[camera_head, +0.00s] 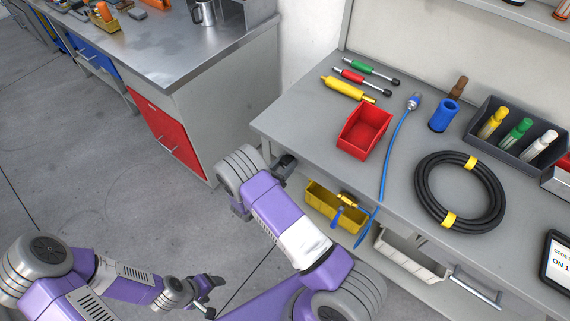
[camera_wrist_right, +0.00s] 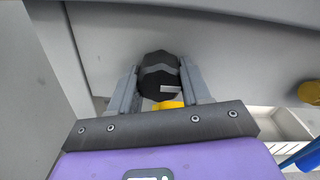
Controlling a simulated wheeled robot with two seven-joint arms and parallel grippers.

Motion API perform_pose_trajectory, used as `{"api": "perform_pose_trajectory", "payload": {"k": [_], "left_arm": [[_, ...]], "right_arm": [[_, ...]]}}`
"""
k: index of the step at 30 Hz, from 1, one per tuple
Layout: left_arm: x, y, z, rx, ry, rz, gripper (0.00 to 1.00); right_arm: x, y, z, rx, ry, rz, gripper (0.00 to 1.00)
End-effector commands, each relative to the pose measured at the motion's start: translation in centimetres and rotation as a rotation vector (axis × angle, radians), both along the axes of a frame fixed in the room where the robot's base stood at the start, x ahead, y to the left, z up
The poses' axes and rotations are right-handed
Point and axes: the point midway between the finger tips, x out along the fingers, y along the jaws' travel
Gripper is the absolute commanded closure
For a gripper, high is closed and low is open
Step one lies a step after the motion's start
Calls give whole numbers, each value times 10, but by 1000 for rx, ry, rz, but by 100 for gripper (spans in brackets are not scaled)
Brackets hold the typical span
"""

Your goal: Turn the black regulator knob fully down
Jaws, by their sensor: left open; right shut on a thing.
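The black regulator knob (camera_wrist_right: 160,68) is faceted, with a grey band and a small pale label. It sits at the bench front in the right wrist view. My right gripper (camera_wrist_right: 160,82) has its two grey fingers closed on either side of the knob. In the head view my right gripper (camera_head: 285,168) is at the bench's front left edge, and my wrist hides most of the knob there. My left gripper (camera_head: 207,284) is open and empty, low over the floor and away from the bench.
A blue hose (camera_head: 388,160) drops over the edge. A red bin (camera_head: 364,131) and black coiled hose (camera_head: 422,194) lie on top.

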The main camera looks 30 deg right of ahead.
Motion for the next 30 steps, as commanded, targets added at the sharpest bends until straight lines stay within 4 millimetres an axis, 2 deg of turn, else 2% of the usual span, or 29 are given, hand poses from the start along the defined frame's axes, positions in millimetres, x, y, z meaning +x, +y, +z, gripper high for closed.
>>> {"api": "perform_pose_trajectory", "payload": {"k": [4, 5, 9, 20, 30], "left_arm": [[0, 0, 0, 0, 0, 0, 31], [0, 0, 0, 0, 0, 0, 31], [0, 0, 0, 0, 0, 0, 31], [0, 0, 1, 0, 0, 0, 31], [0, 0, 11, 0, 0, 0, 31]], "right_arm": [[-1, 0, -2, 3, 4, 0, 83], [-1, 0, -2, 3, 4, 0, 48], [-1, 0, -1, 2, 3, 0, 27], [-2, 6, -1, 2, 3, 1, 27], [-23, 56, 0, 1, 3, 4, 27]]}}
